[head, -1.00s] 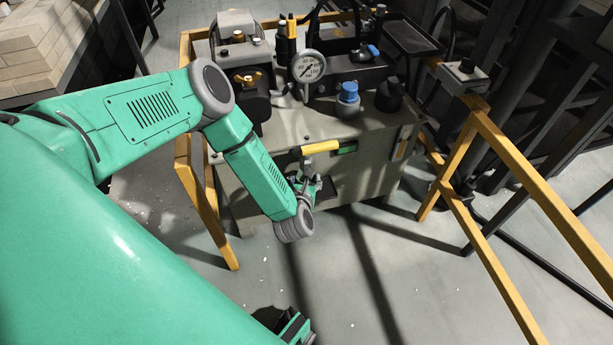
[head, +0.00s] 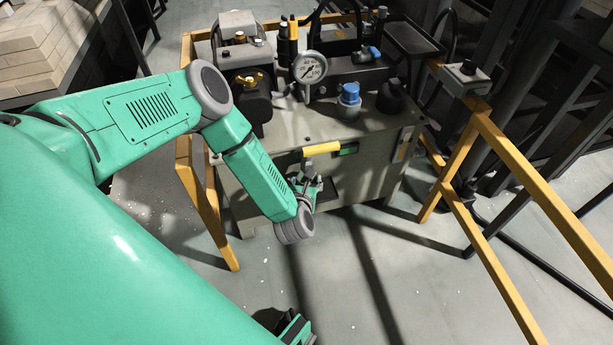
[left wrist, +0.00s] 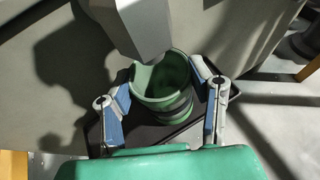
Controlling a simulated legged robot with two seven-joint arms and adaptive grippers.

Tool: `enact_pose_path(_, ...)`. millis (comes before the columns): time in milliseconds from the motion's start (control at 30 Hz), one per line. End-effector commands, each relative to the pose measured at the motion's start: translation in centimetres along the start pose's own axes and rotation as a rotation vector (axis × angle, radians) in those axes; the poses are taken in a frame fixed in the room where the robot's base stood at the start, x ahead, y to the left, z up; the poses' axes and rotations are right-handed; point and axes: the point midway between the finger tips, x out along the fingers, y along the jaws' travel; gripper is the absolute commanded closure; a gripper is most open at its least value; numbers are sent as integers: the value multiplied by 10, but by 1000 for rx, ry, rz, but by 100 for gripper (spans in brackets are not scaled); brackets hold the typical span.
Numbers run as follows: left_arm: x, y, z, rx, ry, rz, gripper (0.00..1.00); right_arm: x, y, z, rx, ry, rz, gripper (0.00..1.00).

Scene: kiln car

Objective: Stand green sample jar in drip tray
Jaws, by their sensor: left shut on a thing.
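The green sample jar (left wrist: 168,78) is an open-topped cylinder with dark bands, upright or nearly so in the left wrist view. My left gripper (left wrist: 160,72) is shut on it, with a blue-padded finger on either side. In the head view this gripper (head: 307,184) is low at the front of the grey machine, and the jar is mostly hidden there. A dark tray (left wrist: 147,132), seemingly the drip tray, lies beneath the jar. I cannot tell whether the jar's base touches it.
A grey block (left wrist: 130,22) hangs close over the jar's rim. The yellow handle (head: 321,148) sits just above my left gripper on the machine's front (head: 370,170). Yellow rails (head: 500,150) flank the machine. Another dark tray (head: 413,40) is at the back right.

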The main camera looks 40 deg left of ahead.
Motion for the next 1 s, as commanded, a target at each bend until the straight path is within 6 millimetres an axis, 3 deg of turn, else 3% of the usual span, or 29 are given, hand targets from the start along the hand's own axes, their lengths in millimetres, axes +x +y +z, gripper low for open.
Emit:
enact_pose_path(800,4,0,-9,0,-1,0,100,9,0,0,0,0,0,60)
enact_pose_path(833,4,0,-9,0,-1,0,50,9,0,0,0,0,0,60)
enact_pose_path(900,4,0,-9,0,-1,0,29,9,0,0,0,0,0,60)
enact_pose_path(1000,4,0,-9,0,-1,0,29,9,0,0,0,0,0,60)
